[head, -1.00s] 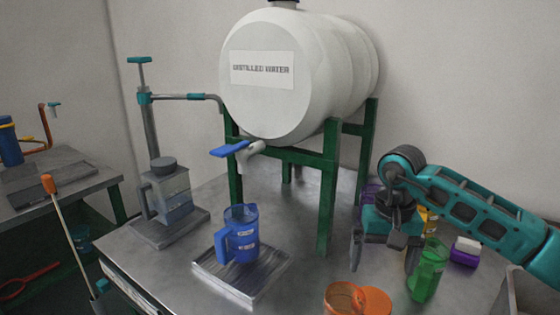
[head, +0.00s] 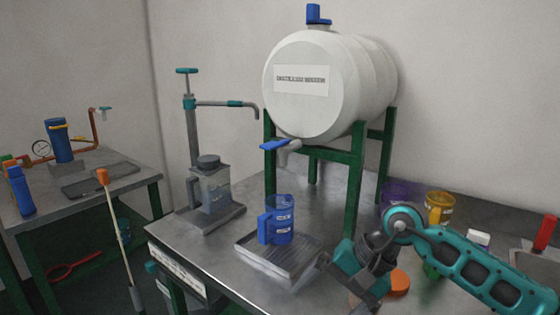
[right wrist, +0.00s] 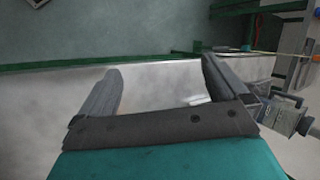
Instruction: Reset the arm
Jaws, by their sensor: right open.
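My right arm comes in from the right in the head view, teal and dark grey. Its gripper (head: 342,284) is low over the front part of the metal table (head: 205,256), to the right of the drip tray. In the right wrist view the two grey fingers of the right gripper (right wrist: 163,75) stand apart with nothing between them. Beyond them is the bare metal tabletop and its green-edged front. My left gripper is not in view.
A blue jug (head: 281,228) stands on the drip tray (head: 262,262). A white water tank (head: 300,105) sits on a green frame (head: 355,180). A hand pump (head: 192,135) stands left. An orange lid (head: 398,283), purple cup (head: 398,193) and yellow cup (head: 438,207) are around my arm.

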